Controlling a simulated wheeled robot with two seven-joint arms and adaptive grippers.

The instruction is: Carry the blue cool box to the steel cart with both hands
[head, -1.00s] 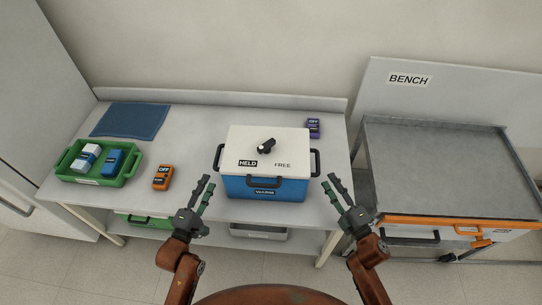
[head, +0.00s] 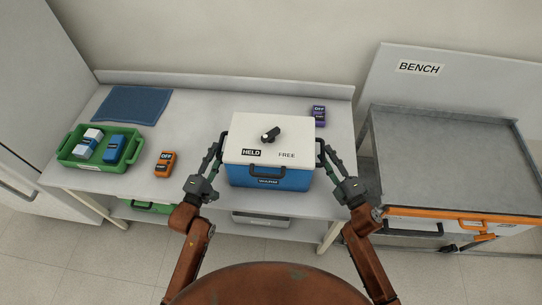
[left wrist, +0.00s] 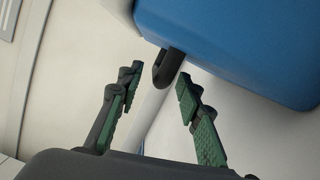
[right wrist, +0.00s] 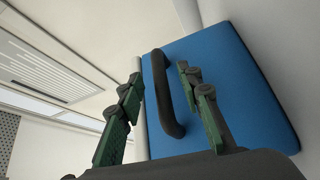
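The blue cool box (head: 270,176) with a white lid (head: 268,138) and a black lid knob (head: 270,135) stands on the white worktop. It has black handles at its left and right sides. My left gripper (head: 215,157) is open by the left handle; in the left wrist view that handle (left wrist: 168,66) lies just ahead of and between the fingertips. My right gripper (head: 328,155) is open at the right handle; in the right wrist view that handle (right wrist: 166,95) runs between the fingers. The steel cart (head: 445,160), with a bare grey top and orange front edge, stands at the right.
A green tray (head: 70,157) with small boxes, an orange device (head: 165,164) and a blue mat (head: 134,105) are left on the worktop. A purple device (head: 318,116) stands behind the cool box's right side. A BENCH sign (head: 419,68) is behind the cart.

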